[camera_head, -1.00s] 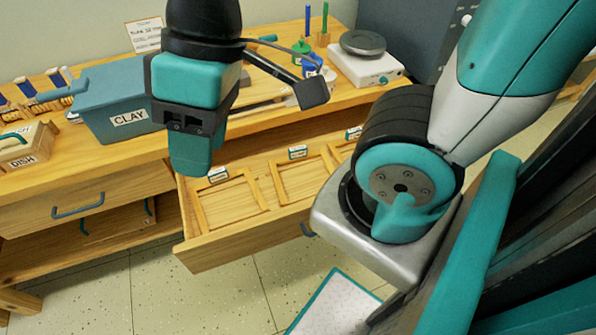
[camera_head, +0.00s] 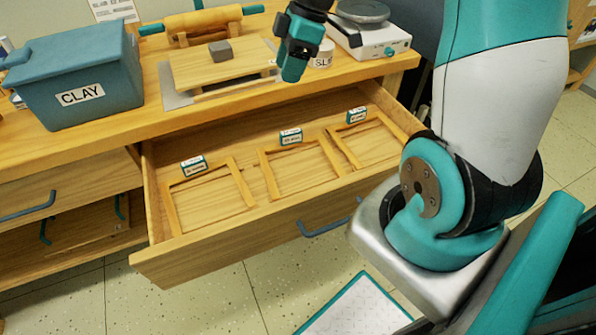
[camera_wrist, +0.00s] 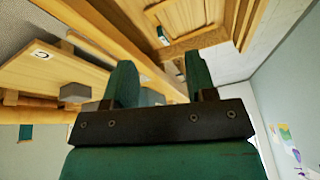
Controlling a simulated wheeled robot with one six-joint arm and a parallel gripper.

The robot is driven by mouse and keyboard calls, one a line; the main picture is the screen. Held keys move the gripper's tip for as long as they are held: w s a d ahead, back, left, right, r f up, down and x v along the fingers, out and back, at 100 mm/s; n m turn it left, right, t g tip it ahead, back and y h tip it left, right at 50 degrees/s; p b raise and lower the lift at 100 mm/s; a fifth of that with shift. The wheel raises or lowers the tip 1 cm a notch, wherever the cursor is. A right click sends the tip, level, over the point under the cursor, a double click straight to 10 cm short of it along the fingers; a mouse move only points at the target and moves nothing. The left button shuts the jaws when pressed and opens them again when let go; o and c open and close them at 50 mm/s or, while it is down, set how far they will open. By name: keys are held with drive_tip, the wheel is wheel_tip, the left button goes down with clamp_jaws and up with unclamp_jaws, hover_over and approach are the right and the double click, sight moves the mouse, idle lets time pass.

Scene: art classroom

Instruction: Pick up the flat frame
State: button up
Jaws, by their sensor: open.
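Three thin rectangular wooden frames lie in the open drawer (camera_head: 200,254): a left frame (camera_head: 171,207), a middle frame (camera_head: 268,176) and a right frame (camera_head: 379,157). Each has a small label card behind it, too small to read, so I cannot tell which is the flat frame. My gripper (camera_head: 291,76) is open and empty, above the worktop behind the drawer, apart from all three frames. In the wrist view, my gripper (camera_wrist: 160,85) shows two separated fingers with nothing held, and part of a drawer frame (camera_wrist: 187,42) shows at the top.
A wooden board (camera_head: 190,70) with a grey block (camera_head: 220,50) stands on the worktop, with a rolling pin (camera_head: 200,20) behind. A blue CLAY box (camera_head: 75,75) is left. A jar (camera_head: 321,56) and a white scale (camera_head: 372,42) are near my gripper. A teal-edged white panel (camera_head: 355,308) is below.

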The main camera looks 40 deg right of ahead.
drive_tip(key=n+b, duration=0.1)
drive_tip(key=b, duration=0.1)
approach(291, 131)
drive_tip(key=b+x, duration=0.1)
drive_tip(key=x, duration=0.5)
drive_tip(key=shift+s+f+b, duration=0.15)
drive_tip(key=shift+f+b, duration=0.1)
drive_tip(key=shift+b, duration=0.1)
drive_tip(key=b+x, duration=0.1)
drive_tip(key=x, duration=0.4)
drive_tip(key=shift+a+f, duration=0.2)
drive_tip(key=shift+f, duration=0.15)
clamp_jaws()
